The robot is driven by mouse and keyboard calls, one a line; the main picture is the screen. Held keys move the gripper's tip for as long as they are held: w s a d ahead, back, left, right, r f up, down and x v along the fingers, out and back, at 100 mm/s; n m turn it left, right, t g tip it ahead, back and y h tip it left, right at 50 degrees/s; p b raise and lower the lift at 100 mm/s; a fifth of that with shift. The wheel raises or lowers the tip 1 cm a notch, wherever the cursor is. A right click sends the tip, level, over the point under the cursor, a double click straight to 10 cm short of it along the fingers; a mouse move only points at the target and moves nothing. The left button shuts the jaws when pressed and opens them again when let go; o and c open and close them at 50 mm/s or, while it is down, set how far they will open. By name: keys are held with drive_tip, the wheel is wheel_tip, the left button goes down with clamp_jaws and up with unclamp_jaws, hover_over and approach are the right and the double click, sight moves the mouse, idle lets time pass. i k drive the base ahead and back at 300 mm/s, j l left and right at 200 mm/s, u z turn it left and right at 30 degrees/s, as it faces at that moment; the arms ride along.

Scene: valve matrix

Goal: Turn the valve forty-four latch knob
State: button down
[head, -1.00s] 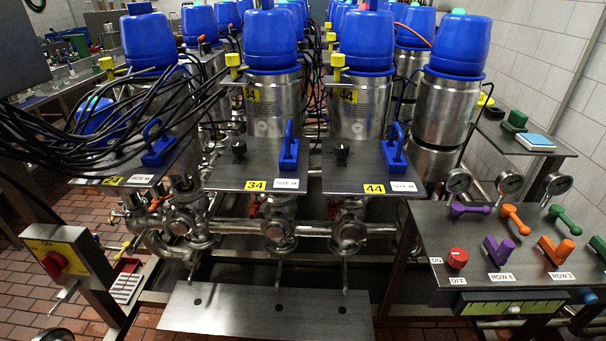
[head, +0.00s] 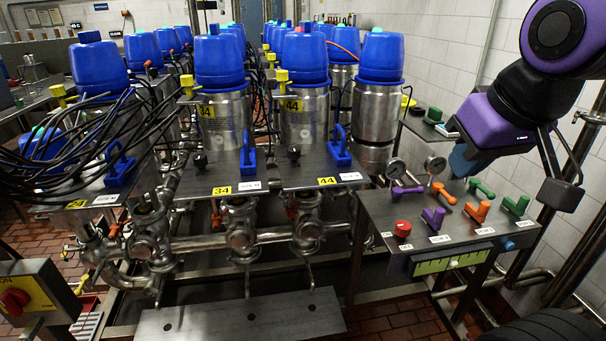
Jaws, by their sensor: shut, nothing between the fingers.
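The valve forty-four panel is a grey metal plate (head: 315,172) in front of a blue-topped steel cylinder (head: 304,118). It bears a yellow 44 label (head: 327,181) at its front edge. A small black knob (head: 294,154) stands on the plate's left part. A blue upright handle (head: 339,150) stands on its right part.
The console (head: 400,222) with coloured levers and a red knob (head: 402,228) stands to the right of the valve panels. The similar valve 34 panel (head: 225,180) is close on the left. Black cables (head: 105,125) drape at left. A low metal plate (head: 240,318) lies in front.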

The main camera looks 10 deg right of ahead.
sight(282, 74)
drive_tip(key=i+j, duration=0.15)
drive_tip(key=j, duration=0.15)
drive_tip(key=i+j, duration=0.2)
drive_tip(key=i+j+z, duration=0.1)
drive_tip(key=j, duration=0.35)
drive_tip(key=i+j, duration=0.4)
